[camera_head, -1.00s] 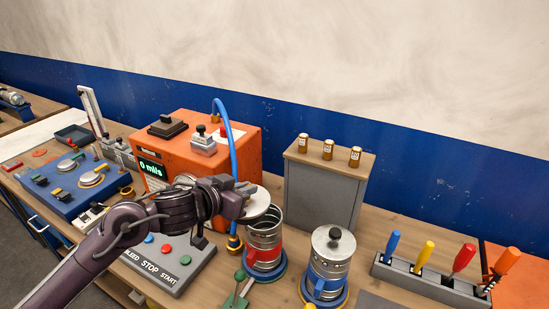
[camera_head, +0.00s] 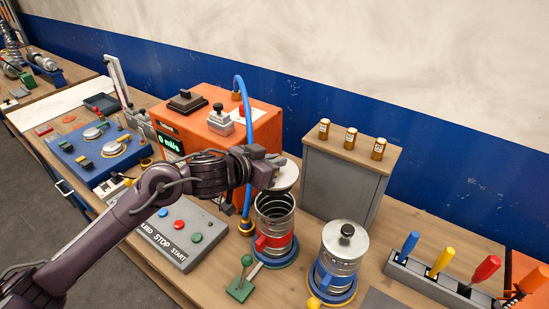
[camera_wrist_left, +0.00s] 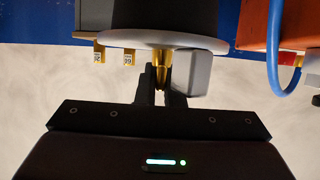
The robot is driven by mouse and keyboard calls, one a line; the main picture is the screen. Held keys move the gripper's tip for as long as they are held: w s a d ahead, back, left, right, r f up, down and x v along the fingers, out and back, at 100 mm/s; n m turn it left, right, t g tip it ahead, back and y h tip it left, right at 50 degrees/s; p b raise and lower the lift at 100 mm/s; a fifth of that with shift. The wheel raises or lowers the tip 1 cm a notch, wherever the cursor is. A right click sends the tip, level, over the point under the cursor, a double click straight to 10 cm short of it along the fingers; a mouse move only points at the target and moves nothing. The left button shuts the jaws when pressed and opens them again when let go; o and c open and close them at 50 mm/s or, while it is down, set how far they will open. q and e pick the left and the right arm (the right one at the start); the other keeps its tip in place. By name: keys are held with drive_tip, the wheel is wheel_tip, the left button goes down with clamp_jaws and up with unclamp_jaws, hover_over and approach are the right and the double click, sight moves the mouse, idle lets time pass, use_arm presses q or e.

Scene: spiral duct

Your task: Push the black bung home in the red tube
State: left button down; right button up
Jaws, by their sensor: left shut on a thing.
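The red tube (camera_head: 272,242) is a ribbed metal cylinder with a red band. It stands upright and its top is open and dark inside. My left gripper (camera_head: 272,166) is above the tube's far side, shut on the bung. The bung's pale disc (camera_head: 286,177) shows just above and behind the tube's mouth, apart from it. In the left wrist view the bung has a wide black body (camera_wrist_left: 165,16) beyond the pale disc. The left fingertips (camera_wrist_left: 162,88) close on a gold stem below the disc. My right gripper is not in view.
A lidded metal tube with a blue band (camera_head: 340,262) stands to the right. An orange box (camera_head: 185,130) with a blue hose (camera_head: 249,130) is behind left. A grey cabinet (camera_head: 340,180) is behind right. A button panel (camera_head: 180,238) and a green lever (camera_head: 242,280) are near.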

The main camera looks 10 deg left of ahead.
sight(274, 192)
use_arm(q)
drive_tip(key=shift+f+b, duration=0.7)
drive_tip(key=shift+b, duration=0.05)
drive_tip(key=shift+f+b, duration=1.35)
drive_tip(key=shift+f, duration=0.65)
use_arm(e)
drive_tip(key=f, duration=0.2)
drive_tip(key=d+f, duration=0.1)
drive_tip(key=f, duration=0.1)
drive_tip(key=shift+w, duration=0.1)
use_arm(q)
drive_tip(key=shift+p, duration=0.3)
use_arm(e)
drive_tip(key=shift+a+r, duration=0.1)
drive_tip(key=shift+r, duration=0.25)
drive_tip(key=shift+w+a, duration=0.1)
use_arm(q)
drive_tip(key=shift+p, duration=0.5)
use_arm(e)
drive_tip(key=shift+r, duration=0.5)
use_arm(q)
drive_tip(key=shift+s+f+b, duration=0.1)
drive_tip(key=shift+f+b, duration=1.4)
drive_tip(key=shift+f, duration=0.95)
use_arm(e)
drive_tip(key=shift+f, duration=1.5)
use_arm(q)
drive_tip(key=c, duration=1.5)
unclamp_jaws()
